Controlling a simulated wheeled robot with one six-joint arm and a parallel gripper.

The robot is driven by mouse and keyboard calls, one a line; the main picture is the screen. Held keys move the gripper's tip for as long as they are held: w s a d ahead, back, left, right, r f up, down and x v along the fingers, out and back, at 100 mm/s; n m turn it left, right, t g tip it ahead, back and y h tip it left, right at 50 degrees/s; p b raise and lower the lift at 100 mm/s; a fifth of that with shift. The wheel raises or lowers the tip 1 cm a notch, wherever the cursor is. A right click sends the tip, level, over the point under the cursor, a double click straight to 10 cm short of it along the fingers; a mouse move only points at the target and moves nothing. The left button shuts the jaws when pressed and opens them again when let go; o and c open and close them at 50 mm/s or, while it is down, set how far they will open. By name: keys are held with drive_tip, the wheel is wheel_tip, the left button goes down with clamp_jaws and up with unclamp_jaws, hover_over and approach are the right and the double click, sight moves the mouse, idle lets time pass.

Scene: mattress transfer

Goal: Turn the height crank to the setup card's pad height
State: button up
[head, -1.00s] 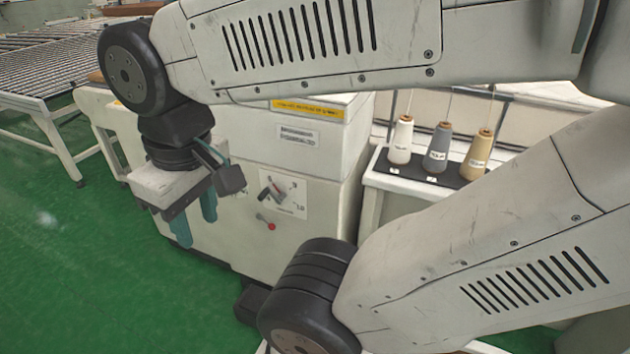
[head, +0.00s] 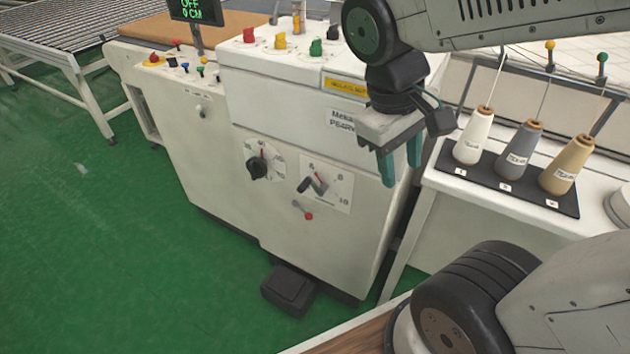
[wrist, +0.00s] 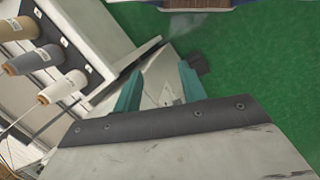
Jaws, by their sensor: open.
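A small crank with a red knob (head: 303,211) sits low on the front of the white machine cabinet (head: 330,248). Above it is a white scale plate (head: 338,188) with a dark pointer; its marks are too small to read surely. My gripper (head: 401,170) points down, open and empty, at the cabinet's right end, to the right of and above the crank in the head view. Its teal fingers also show in the wrist view (wrist: 160,86). A display (head: 193,10) reads "OFF" and "0 CM". I cannot make out a setup card.
A round dial (head: 262,163) is left of the scale plate. Coloured knobs (head: 281,41) stand on the cabinet top. A black pedal box (head: 288,288) is on the floor. Thread cones (head: 520,148) stand on the right table. The green floor (head: 110,230) at left is clear.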

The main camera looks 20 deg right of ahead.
drive_tip(key=w+f+n+g+h, duration=0.2)
drive_tip(key=w+f+n+h, duration=0.3)
drive_tip(key=w+f+h, duration=0.15)
drive_tip(key=n+t+h, duration=0.6)
drive_tip(key=n+t, duration=0.8)
drive_tip(key=n, duration=0.5)
approach(306, 184)
drive_tip(key=w+d, duration=0.1)
drive_tip(key=w+d+f, duration=0.1)
drive_tip(key=shift+w+d, duration=0.1)
drive_tip(key=shift+d, duration=0.25)
drive_tip(key=shift+w+d+r, duration=0.1)
drive_tip(key=shift+w, duration=0.25)
drive_tip(key=x, duration=0.7)
drive_tip(key=c, duration=0.8)
